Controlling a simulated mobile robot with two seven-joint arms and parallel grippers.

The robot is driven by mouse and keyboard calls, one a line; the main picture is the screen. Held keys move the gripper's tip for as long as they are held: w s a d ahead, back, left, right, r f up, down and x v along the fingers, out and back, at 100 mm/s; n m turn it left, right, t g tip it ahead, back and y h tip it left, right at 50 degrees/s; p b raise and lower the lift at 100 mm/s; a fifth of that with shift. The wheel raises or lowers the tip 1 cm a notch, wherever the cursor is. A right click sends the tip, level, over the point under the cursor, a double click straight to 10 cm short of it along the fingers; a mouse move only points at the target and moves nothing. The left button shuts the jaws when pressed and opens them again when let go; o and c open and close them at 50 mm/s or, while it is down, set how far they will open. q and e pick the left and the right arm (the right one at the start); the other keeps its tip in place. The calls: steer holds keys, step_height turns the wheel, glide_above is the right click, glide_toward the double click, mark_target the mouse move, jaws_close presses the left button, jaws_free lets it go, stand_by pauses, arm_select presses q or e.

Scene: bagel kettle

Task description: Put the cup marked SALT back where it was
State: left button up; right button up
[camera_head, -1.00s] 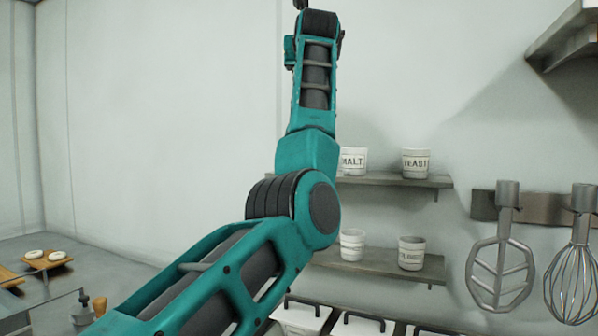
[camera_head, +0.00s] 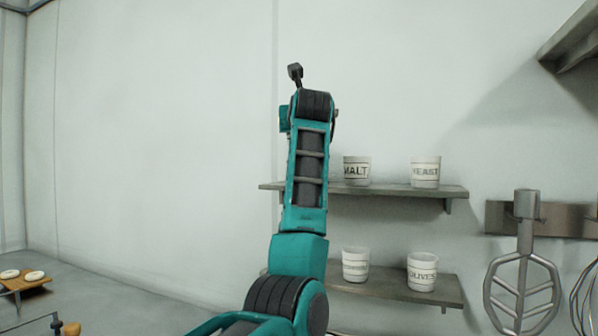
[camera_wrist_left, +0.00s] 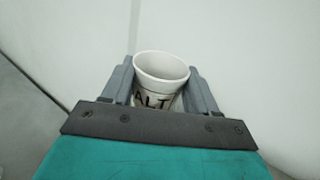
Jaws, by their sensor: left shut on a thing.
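In the left wrist view my left gripper (camera_wrist_left: 160,70) is shut on a white cup (camera_wrist_left: 163,88), one finger on each side of it. The letters ALT show on its front, and the cup looks empty inside. In the head view my raised left arm hides the held cup and the fingers. The upper wall shelf (camera_head: 400,191) is behind the arm; its left end shows bare, and the part behind the arm is hidden. My right gripper is out of view.
The MALT cup (camera_head: 356,171) and YEAST cup (camera_head: 425,172) stand on the upper shelf. Two more cups (camera_head: 355,264) (camera_head: 422,272) stand on the lower shelf (camera_head: 390,288). A paddle whisk (camera_head: 524,265) hangs at right. The wall left of the arm is clear.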

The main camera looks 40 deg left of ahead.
arm_select(q)
step_height(320, 180, down, 8)
steer(key=shift+f+b, duration=0.15)
steer(key=shift+b, duration=0.25)
steer(key=shift+f, duration=0.25)
steer(key=o, duration=1)
steer(key=shift+r, duration=0.1)
steer(key=shift+o, duration=0.2)
